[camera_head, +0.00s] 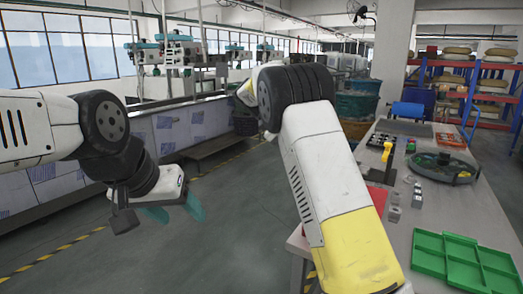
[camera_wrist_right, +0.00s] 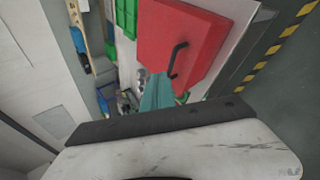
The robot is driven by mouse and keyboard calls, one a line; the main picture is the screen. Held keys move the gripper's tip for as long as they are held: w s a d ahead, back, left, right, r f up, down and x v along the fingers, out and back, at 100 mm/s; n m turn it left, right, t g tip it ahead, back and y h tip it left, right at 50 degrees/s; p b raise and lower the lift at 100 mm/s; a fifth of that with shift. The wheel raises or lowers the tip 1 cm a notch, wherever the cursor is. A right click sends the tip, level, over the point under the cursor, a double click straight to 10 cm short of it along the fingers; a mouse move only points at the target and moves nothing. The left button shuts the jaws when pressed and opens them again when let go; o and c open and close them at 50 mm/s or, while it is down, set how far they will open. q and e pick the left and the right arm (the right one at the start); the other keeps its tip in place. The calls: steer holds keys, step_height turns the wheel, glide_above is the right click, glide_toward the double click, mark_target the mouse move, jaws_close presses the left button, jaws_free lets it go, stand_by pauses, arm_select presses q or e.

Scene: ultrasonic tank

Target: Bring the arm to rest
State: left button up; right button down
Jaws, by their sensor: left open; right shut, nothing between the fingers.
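My left arm comes in from the left in the head view. Its gripper (camera_head: 177,214) hangs over the floor left of the workbench, with its two teal fingers apart and nothing between them. My right arm, white with a yellow section, rises large in the middle of the head view; its gripper cannot be made out there. In the right wrist view the right gripper (camera_wrist_right: 157,92) shows its teal fingers together, with nothing held. Beyond the fingertips is a red box (camera_wrist_right: 172,35) with a black handle; I cannot tell the gap between them.
The grey workbench (camera_head: 440,215) stands at the right, carrying a green compartment tray (camera_head: 465,262), a round dark fixture (camera_head: 442,167) and small metal blocks. A long metal tank line (camera_head: 170,130) runs behind my left arm. The floor (camera_head: 200,250) between is clear.

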steer(key=s+d+r+n+t+y, duration=0.1)
steer(key=s+d+y, duration=0.15)
steer(key=s, duration=0.35)
steer(key=s+d+r+t+y, duration=0.1)
steer(key=s+y, duration=0.3)
steer(key=s, duration=0.3)
steer(key=s+a+f+t+y, duration=0.1)
steer(key=s+a+t+y, duration=0.1)
steer(key=s, duration=0.7)
steer(key=s+a+f+t+y, duration=0.1)
steer(key=s+a+t+y, duration=0.2)
steer(key=s, duration=0.6)
steer(key=shift+f+t, duration=0.2)
steer(key=shift+t, duration=0.2)
steer(key=shift+a, duration=0.1)
